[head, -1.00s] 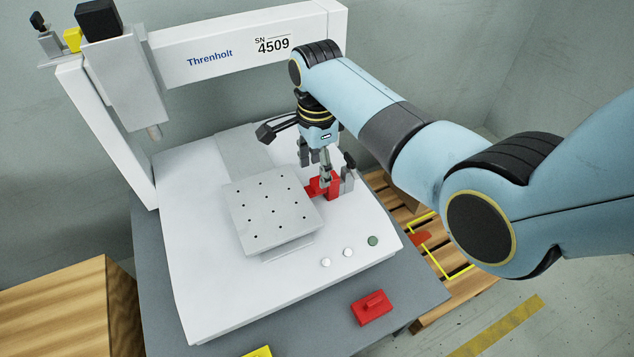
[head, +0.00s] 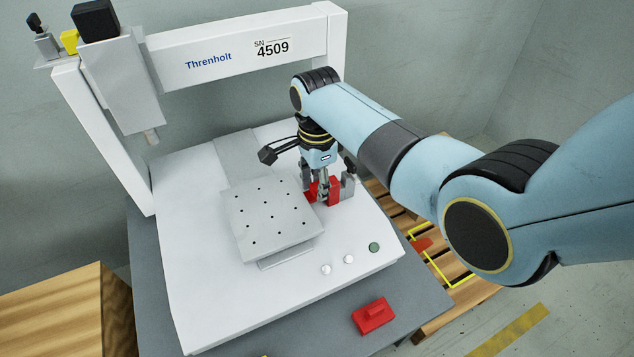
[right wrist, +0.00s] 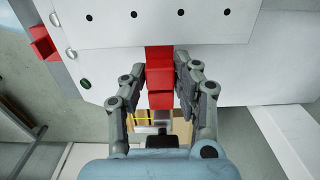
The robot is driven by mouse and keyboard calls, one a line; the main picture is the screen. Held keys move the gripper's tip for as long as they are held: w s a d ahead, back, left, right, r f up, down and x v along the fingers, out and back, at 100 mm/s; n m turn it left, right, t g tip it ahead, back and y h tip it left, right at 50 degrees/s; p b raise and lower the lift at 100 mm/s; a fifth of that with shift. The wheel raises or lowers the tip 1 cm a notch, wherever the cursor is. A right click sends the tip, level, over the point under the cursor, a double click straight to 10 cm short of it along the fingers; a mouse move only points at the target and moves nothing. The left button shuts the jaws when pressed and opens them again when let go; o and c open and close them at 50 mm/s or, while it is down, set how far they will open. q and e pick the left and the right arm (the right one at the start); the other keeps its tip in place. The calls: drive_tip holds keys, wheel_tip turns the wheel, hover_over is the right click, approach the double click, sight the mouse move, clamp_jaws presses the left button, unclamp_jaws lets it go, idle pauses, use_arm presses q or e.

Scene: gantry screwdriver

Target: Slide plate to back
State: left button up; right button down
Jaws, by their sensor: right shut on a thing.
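The plate (head: 270,222) is a grey square with several dark holes, standing on the front part of the white machine base (head: 200,305). A red handle (head: 335,189) sticks out from the plate's right side. My right gripper (head: 323,196) points down at this handle and is shut on it. In the right wrist view the plate (right wrist: 165,30) crosses the top, and the red handle (right wrist: 159,72) lies between the two fingers of my right gripper (right wrist: 156,82). My fingers partly hide the handle in the head view. My left gripper is not in view.
A white gantry (head: 230,55) with a spindle head (head: 118,75) spans the base. A grey strip (head: 238,155) runs behind the plate, clear of objects. Buttons (head: 348,259) sit in front. A red block (head: 373,315) lies on the dark table (head: 290,338). A pallet (head: 440,270) stands right.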

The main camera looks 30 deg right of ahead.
drive_tip(key=w+b, duration=0.4)
drive_tip(key=w, duration=0.1)
drive_tip(key=w+f+b, duration=0.1)
drive_tip(key=w, duration=0.2)
drive_tip(key=shift+w+d+b, duration=0.1)
drive_tip(key=shift+d+b, duration=0.2)
drive_tip(key=shift+b, duration=0.1)
drive_tip(key=w+b, duration=0.3)
drive_tip(key=w, duration=0.1)
drive_tip(key=shift+d+r, duration=0.1)
drive_tip(key=shift+r, duration=0.05)
drive_tip(key=shift+w+r+b, duration=0.15)
drive_tip(key=shift+w+b, duration=0.2)
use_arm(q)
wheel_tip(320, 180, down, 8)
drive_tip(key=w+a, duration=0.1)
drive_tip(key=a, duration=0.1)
use_arm(e)
drive_tip(key=shift+w+r, duration=0.1)
drive_tip(key=shift+r, duration=0.1)
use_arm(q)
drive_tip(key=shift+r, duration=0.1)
use_arm(e)
drive_tip(key=c, duration=1)
unclamp_jaws()
